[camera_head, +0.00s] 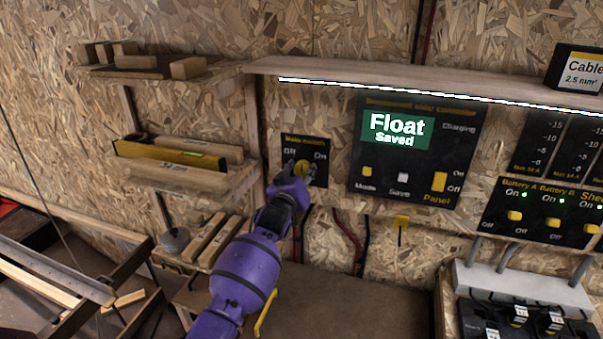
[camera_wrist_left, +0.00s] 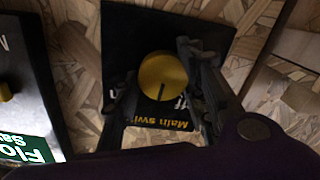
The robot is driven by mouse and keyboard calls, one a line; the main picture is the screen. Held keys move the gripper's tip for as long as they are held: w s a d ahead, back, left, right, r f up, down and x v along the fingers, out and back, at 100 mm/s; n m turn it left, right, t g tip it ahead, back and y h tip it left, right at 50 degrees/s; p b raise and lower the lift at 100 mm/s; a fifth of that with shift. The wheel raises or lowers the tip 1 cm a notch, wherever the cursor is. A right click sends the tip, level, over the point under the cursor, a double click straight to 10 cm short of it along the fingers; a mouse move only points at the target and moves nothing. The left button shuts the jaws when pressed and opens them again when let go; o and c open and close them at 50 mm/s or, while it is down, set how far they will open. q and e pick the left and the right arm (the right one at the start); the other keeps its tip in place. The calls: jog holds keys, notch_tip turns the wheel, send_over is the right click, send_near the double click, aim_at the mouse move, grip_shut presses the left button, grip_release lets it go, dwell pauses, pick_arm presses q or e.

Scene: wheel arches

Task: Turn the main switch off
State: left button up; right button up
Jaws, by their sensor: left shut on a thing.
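The main switch is a black plate (camera_head: 318,172) on the chipboard wall, lettered Main switch, with Off at left and On at right. Its round yellow knob (camera_head: 302,167) is partly covered by my left gripper (camera_head: 296,175). In the left wrist view the plate is upside down, and the knob (camera_wrist_left: 162,76) sits between the two fingers of my left gripper (camera_wrist_left: 160,90), which is shut on it. A dark mark on the knob points roughly toward the lettering, between the Off and On sides. My right gripper is not in view.
Right of the switch is a black panel (camera_head: 415,150) whose green screen reads Float Saved. A lit shelf (camera_head: 420,85) runs above. Wooden shelves with blocks (camera_head: 185,175) are close at left. The battery switch panel (camera_head: 540,213) is at right. The bench below (camera_head: 370,300) is mostly clear.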

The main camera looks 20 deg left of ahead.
pick_arm(q)
jog(key=n, duration=0.4)
jog(key=shift+r+p, duration=0.35)
jog(key=shift+p, duration=0.05)
jog(key=shift+a+n+h, duration=0.1)
jog(key=shift+n+h, duration=0.2)
jog(key=shift+n, duration=2.4)
jog(key=shift+r, duration=0.1)
jog(key=o, duration=1.1)
jog(key=shift+f, duration=0.2)
